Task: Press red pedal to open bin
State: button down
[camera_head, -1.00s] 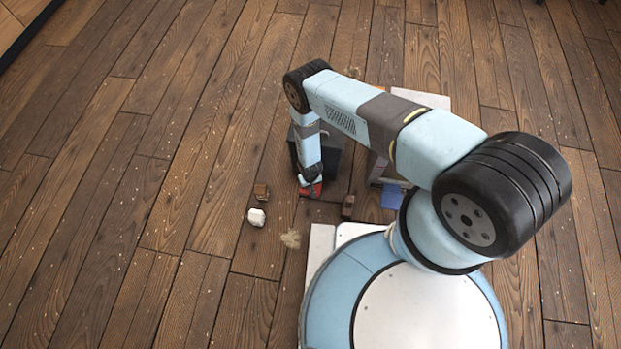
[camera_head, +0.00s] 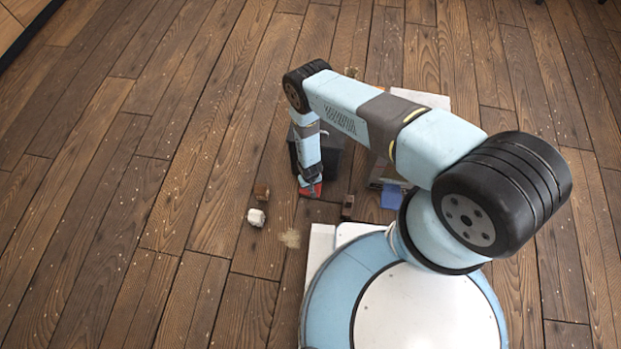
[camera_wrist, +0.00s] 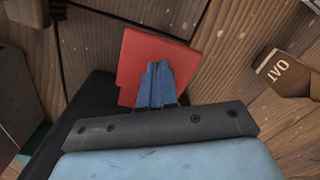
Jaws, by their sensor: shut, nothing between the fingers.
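The red pedal (camera_head: 310,190) shows at the foot of the dark bin (camera_head: 328,163), partly hidden by my gripper. In the wrist view the red pedal (camera_wrist: 142,65) is a flat plate beside the black bin edge (camera_wrist: 75,120). My gripper (camera_wrist: 155,75) is shut and empty, its blue fingers pointing over the pedal and overlapping it in the picture. I cannot tell for certain whether the fingertips touch it. In the head view my gripper (camera_head: 306,183) points down at the pedal.
A small brown block (camera_head: 261,191), a white lump (camera_head: 256,217) and a tan tuft (camera_head: 290,238) lie on the wooden floor left of my base. A dark brown block (camera_head: 347,206) and a blue piece (camera_head: 391,197) lie right of the pedal. The floor at left is clear.

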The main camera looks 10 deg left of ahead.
jog(key=shift+f, duration=0.1)
jog(key=shift+f, duration=2.3)
jog(key=shift+r, duration=4.55)
